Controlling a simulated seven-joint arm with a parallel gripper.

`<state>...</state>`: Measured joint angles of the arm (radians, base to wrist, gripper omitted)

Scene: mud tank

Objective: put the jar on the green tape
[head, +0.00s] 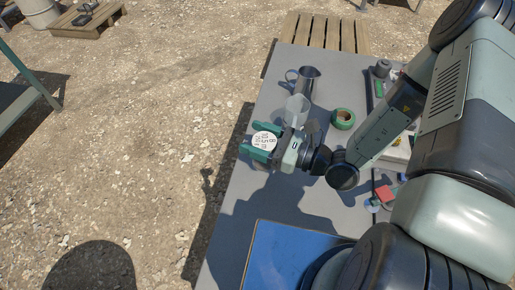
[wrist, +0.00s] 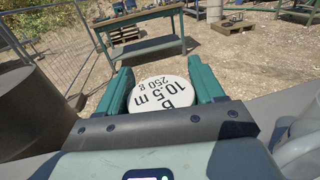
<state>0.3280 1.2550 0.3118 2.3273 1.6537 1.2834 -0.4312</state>
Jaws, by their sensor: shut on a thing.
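The jar shows its round white lid (head: 263,141) with dark print, in the head view near the table's left edge. The green tape (head: 343,119) is a roll lying on the grey table, right of my gripper and beside my arm.
A metal mug (head: 309,82) and a clear beaker (head: 297,108) stand beyond my gripper on the grey table (head: 262,203). A blue panel (head: 275,255) lies at the near end. Small items, one red (head: 386,193), lie partly behind my arm. The table's left-front area is clear.

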